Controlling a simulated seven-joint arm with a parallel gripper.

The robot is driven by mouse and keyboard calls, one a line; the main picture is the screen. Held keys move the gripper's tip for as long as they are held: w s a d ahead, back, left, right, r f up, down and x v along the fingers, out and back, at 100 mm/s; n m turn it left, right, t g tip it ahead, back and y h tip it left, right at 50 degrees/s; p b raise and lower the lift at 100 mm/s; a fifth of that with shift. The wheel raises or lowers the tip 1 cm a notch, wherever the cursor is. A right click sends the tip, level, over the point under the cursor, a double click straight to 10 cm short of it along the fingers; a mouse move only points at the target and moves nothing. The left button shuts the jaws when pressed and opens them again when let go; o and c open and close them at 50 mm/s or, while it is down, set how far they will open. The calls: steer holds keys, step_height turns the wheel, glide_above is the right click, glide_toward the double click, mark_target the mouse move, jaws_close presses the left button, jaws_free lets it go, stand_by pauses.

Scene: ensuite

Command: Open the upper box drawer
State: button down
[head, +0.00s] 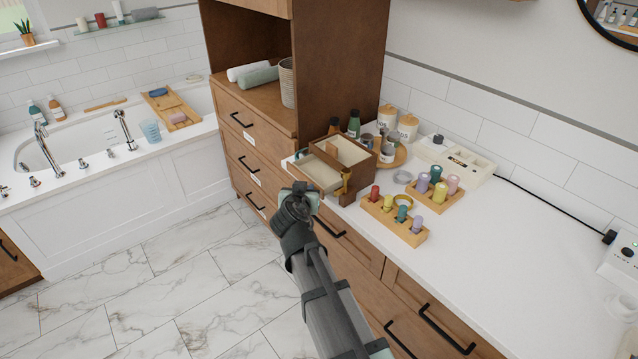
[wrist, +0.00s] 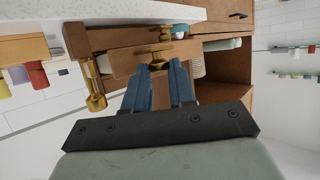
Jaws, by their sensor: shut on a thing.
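A small brown wooden drawer box (head: 349,152) stands at the far left end of the white counter. Its upper drawer (head: 318,172) sticks out toward the front left, and its pale inside shows from above. In the wrist view, the drawer front (wrist: 128,63) carries a brass knob (wrist: 158,54). My gripper (head: 303,191) is at this drawer front, with its blue fingers (wrist: 159,75) shut on the brass knob. The fingertips are largely hidden by my wrist in the head view.
A brass fitting on a wooden piece (wrist: 95,90) stands close beside the drawer. Wooden peg racks (head: 395,222) with several coloured pegs are to the right. Bottles (head: 353,125) and jars (head: 407,127) stand behind. A tall cabinet (head: 340,60) is at the left; the right counter is mostly clear.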

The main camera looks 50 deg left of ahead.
steer(key=shift+s, duration=1.15)
steer(key=c, duration=1.3)
jaws_free()
steer(key=shift+o, duration=0.2)
steer(key=shift+d, duration=0.1)
steer(key=v, duration=1.3)
steer(key=shift+s+d+r, duration=0.2)
steer(key=shift+s, duration=0.05)
